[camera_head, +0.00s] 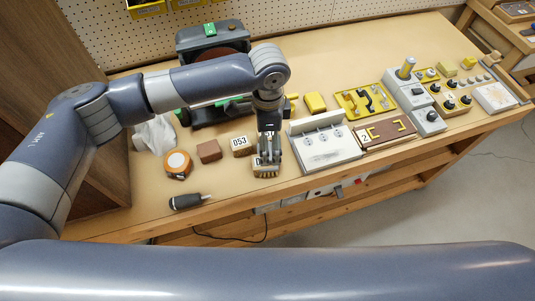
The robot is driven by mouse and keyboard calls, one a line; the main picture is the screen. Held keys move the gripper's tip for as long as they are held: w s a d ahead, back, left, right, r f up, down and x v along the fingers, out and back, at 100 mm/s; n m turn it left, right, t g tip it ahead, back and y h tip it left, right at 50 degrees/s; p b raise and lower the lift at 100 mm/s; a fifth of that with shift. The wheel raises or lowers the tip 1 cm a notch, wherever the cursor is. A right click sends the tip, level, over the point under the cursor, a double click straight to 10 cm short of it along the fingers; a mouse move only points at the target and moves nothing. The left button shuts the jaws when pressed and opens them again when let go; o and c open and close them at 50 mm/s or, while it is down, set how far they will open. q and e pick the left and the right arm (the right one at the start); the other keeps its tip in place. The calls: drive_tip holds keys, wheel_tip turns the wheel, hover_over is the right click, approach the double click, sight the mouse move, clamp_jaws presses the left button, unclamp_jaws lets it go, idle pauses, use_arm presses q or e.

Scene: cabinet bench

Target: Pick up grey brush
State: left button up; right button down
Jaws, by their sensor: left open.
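A small block-like thing with a greyish top and tan, bristle-like front, which looks like the grey brush (265,174), lies near the front edge of the bench in the camera_head view. My left gripper (268,156) points down right over it, with its fingers open at or around its top. The gripper hides much of the brush, and I cannot tell whether the fingers touch it. My right gripper is not in view.
On the bench (228,190), a block marked 053 (240,145), a brown block (209,151), a tape roll (177,164) and a dark-handled tool (190,201) lie left of the brush. A light grey tray (325,148) stands close on the right. A dark machine (212,40) stands behind.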

use_arm(q)
drive_tip(key=shift+f, duration=0.75)
drive_tip(key=f+p, duration=0.1)
drive_tip(key=f, duration=0.3)
drive_tip(key=shift+w+f+p, duration=0.15)
drive_tip(key=shift+w+p, duration=0.05)
drive_tip(key=shift+p, duration=0.2)
drive_tip(key=shift+f, duration=0.5)
drive_tip(key=shift+a, duration=0.1)
drive_tip(key=c, duration=1.7)
drive_tip(key=shift+s, duration=0.15)
drive_tip(key=shift+c, duration=0.4)
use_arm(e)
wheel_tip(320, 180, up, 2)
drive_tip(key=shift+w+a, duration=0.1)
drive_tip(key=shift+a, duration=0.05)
